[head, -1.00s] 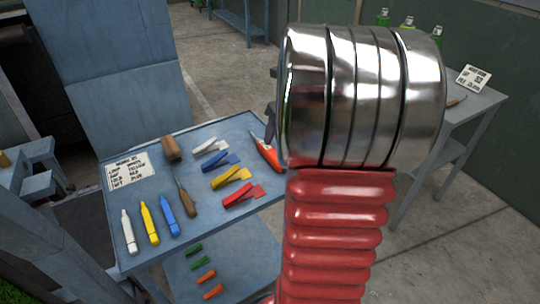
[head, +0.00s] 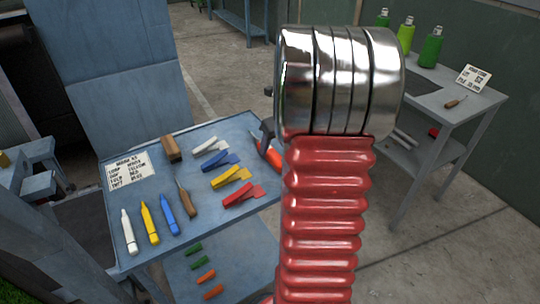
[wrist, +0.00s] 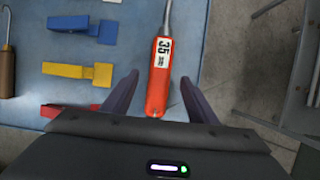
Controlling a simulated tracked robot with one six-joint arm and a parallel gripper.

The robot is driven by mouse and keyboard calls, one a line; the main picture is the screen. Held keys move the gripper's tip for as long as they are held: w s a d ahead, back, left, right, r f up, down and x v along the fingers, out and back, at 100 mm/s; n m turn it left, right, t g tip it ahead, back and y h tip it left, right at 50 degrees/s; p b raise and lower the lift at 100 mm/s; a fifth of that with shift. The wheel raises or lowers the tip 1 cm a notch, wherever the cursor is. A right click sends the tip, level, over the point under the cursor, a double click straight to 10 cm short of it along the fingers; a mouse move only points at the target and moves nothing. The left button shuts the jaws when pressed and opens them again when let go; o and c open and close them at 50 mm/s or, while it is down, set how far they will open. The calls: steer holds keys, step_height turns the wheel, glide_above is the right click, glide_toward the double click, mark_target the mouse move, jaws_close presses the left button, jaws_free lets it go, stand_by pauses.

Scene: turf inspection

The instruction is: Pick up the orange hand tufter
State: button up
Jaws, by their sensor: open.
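The orange hand tufter (wrist: 158,80) lies on the blue cart top near its right edge. It has an orange handle with a white label reading 35 and a thin metal shaft pointing away. In the wrist view my gripper (wrist: 162,78) is open, with one dark finger on each side of the handle's near end. I cannot tell how far above the tufter the fingers are. In the head view only part of the tufter (head: 273,157) shows, as my arm and a finger hide the rest.
The cart top (head: 235,128) also holds white, blue, yellow and red clips, several markers, a wooden block (head: 171,149), a wooden-handled awl (head: 187,200) and a label card (head: 129,171). A side table (head: 450,98) with green bottles stands at the right.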

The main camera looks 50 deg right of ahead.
mark_target(271, 151)
steer(key=shift+x, duration=1.75)
steer(key=shift+c, duration=0.4)
steer(key=shift+r, duration=0.1)
steer(key=c, duration=1.3)
